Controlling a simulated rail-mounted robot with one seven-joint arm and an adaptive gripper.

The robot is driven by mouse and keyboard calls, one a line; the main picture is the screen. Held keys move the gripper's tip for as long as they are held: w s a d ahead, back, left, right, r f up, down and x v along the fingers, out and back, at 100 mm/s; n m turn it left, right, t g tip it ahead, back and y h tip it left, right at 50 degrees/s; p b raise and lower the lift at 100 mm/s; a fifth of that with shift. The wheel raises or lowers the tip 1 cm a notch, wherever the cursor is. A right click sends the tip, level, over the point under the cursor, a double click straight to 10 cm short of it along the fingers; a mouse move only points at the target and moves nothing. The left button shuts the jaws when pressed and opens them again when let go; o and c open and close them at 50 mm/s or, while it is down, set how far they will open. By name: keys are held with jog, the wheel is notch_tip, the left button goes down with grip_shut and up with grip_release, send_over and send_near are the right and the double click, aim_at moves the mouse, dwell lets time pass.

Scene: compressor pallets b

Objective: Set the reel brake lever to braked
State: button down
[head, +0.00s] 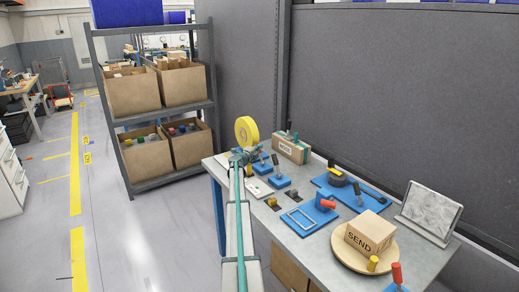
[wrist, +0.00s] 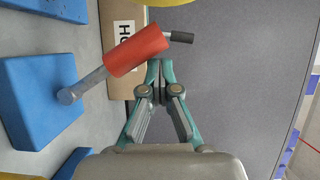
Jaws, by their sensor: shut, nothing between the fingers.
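A lever with a red cylindrical grip (wrist: 137,49) and a grey metal shaft is mounted on a blue block (wrist: 40,98) at the left of the wrist view. It is probably the reel brake lever, by the yellow reel (head: 246,131) in the head view. The yellow reel's edge also shows at the top of the wrist view (wrist: 172,3). My gripper (wrist: 160,66) is shut and empty, its fingertips together just right of and below the red grip, with no clear contact. In the head view, my gripper (head: 241,157) is at the bench's far left end, partly hiding the lever.
A labelled cardboard box (head: 291,149) stands behind the lever. A shelf with cartons (head: 133,93) stands beyond. Floor left of the bench is clear.

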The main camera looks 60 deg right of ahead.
jog(key=shift+w, duration=0.3)
jog(key=a, duration=0.3)
jog(key=a+r+p, duration=0.1)
jog(key=a, duration=0.2)
jog(key=a+r+p, duration=0.1)
jog(key=a, duration=0.2)
jog(key=shift+w+a+r, duration=0.1)
jog(key=shift+w+a, duration=0.3)
